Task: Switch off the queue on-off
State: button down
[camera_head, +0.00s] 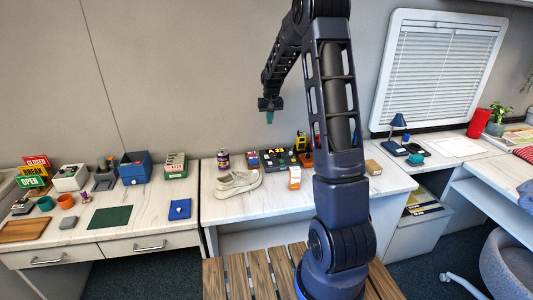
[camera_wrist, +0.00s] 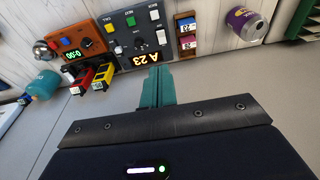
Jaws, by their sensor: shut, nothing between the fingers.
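The queue unit is a dark grey panel (camera_wrist: 122,26) with a lit display reading A 23 (camera_wrist: 147,60), so it appears lit. In the head view the queue unit (camera_head: 274,160) sits on the white desk against the wall. My gripper (camera_head: 270,118) is in the air above and behind the desk items, pointing down. In the wrist view its teal fingers (camera_wrist: 158,85) are together and empty, apart from the panel.
Beside the queue unit are a panel with a green 0:50 display (camera_wrist: 70,53), yellow (camera_wrist: 103,77) and red (camera_wrist: 79,83) tools, a small wooden rack (camera_wrist: 186,35) and a purple can (camera_wrist: 246,22). A white shoe (camera_head: 237,183) and an orange-white box (camera_head: 294,178) stand in front.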

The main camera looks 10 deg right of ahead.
jog(key=w+f, duration=0.5)
jog(key=f, duration=0.3)
jog(key=shift+w+a, duration=0.2)
send_over(266, 157)
jog(key=f, duration=1.2)
jog(key=shift+s+f, duration=0.2)
jog(key=shift+f, duration=0.1)
jog(key=shift+s+f, duration=0.2)
jog(key=shift+f, duration=0.3)
jog(key=shift+s+f, duration=0.35)
jog(key=shift+f, duration=0.05)
jog(key=shift+w, duration=0.2)
